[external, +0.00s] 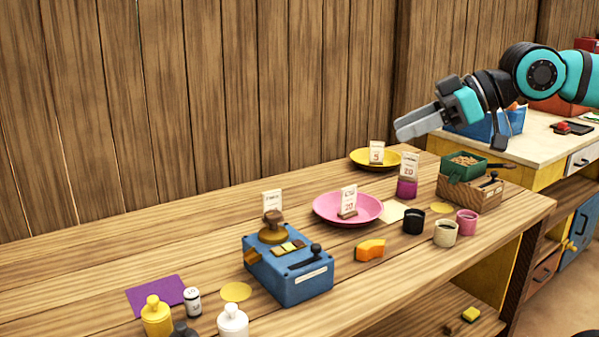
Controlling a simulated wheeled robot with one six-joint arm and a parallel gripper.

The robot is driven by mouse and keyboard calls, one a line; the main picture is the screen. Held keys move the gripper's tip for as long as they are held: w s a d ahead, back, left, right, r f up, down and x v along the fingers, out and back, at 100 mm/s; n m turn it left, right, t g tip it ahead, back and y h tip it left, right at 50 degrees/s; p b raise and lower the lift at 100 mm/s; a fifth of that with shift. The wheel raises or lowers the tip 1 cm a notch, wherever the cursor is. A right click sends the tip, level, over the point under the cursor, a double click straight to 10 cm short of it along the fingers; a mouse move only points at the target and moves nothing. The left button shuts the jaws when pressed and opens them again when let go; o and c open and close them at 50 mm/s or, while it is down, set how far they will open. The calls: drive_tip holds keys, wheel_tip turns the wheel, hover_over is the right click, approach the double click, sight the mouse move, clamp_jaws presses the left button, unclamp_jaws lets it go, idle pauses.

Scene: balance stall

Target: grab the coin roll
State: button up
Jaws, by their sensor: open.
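I cannot tell for certain which thing is the coin roll. Three short cylinders stand together at the front right of the wooden counter: a black one (413,222), a cream one (445,235) and a pink one (467,223). My gripper (400,130) is high above the counter's right back part, pointing left, open and apart from everything on the counter. The gap between its fingers is hardly visible from this side.
A blue scale-like box (303,288) stands mid-counter, with an orange block (370,251) to its right. Pink (326,208) and yellow (360,160) plates carry price cards. A wooden box (488,195) with a green tray is at right. The left back counter is clear.

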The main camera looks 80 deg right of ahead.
drive_tip(key=w+a+g, duration=0.2)
drive_tip(key=w+g, duration=0.1)
drive_tip(key=w, duration=0.8)
drive_tip(key=g, duration=0.9)
hover_over(191, 292)
wheel_tip(191, 292, down, 17)
drive_tip(key=f, duration=1.1)
drive_tip(key=shift+w+d+f, duration=0.15)
drive_tip(key=shift+d+f, duration=0.05)
drive_tip(key=shift+d, duration=0.1)
drive_tip(key=shift+a+f, duration=0.15)
drive_tip(key=shift+f, duration=1.15)
drive_tip(key=shift+a+f, duration=0.1)
drive_tip(key=shift+f, duration=1.2)
drive_tip(key=shift+c, duration=0.2)
clamp_jaws()
